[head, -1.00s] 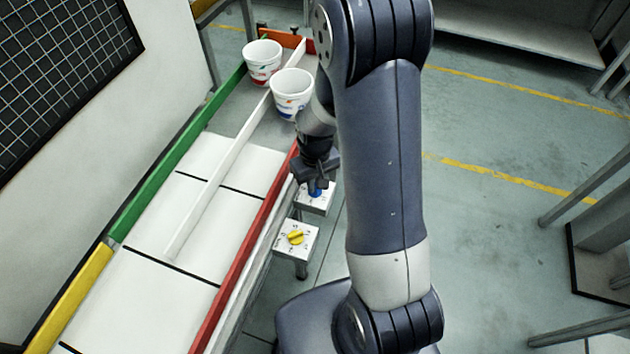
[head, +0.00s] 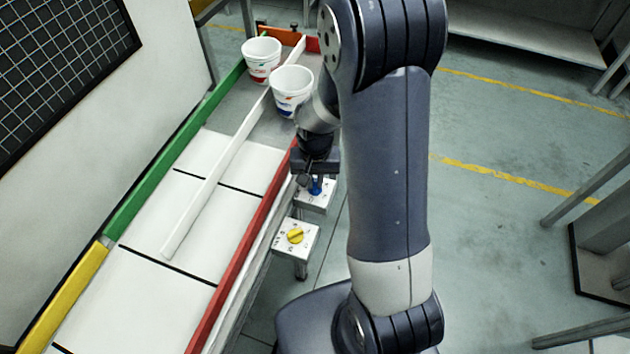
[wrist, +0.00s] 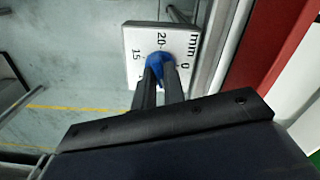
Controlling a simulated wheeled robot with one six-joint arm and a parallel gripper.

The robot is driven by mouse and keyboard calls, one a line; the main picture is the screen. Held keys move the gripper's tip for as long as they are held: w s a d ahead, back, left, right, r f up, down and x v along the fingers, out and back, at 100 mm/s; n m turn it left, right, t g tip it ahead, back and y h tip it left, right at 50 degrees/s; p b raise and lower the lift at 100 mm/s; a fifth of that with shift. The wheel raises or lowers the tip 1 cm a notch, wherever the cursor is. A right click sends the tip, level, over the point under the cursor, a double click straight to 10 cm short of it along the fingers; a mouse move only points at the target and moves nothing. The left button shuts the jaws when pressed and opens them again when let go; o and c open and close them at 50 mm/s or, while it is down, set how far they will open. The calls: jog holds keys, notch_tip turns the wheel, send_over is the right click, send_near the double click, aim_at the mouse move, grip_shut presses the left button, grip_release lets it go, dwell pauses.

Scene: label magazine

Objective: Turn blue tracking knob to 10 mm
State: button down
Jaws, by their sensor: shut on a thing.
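The blue tracking knob (head: 316,186) sits on a white dial plate (head: 325,200) beside the conveyor's red rail. In the wrist view the blue knob (wrist: 158,62) lies between my fingertips, on the plate (wrist: 135,40) marked mm, 0, 15 and 20. The fingers cover the lower part of the dial, so the other marks and the knob's pointer are hidden. My gripper (wrist: 160,72) is shut on the knob; in the head view my gripper (head: 311,182) reaches down onto it from above.
A yellow knob (head: 295,236) sits on a second white plate nearer the camera. The red rail (head: 240,250) runs close beside both plates. Two white cups (head: 291,90) stand in the far part of the conveyor. Open floor lies to the right.

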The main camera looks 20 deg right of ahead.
aim_at(315, 184)
jog(key=m+b, duration=0.1)
jog(key=m, duration=0.5)
jog(key=shift+b, duration=0.3)
jog(key=m+b, duration=0.1)
jog(key=m, duration=0.5)
jog(key=shift+m, duration=0.3)
jog(key=c, duration=1.5)
grip_release()
notch_tip(315, 184, up, 11)
jog(key=shift+f, duration=0.1)
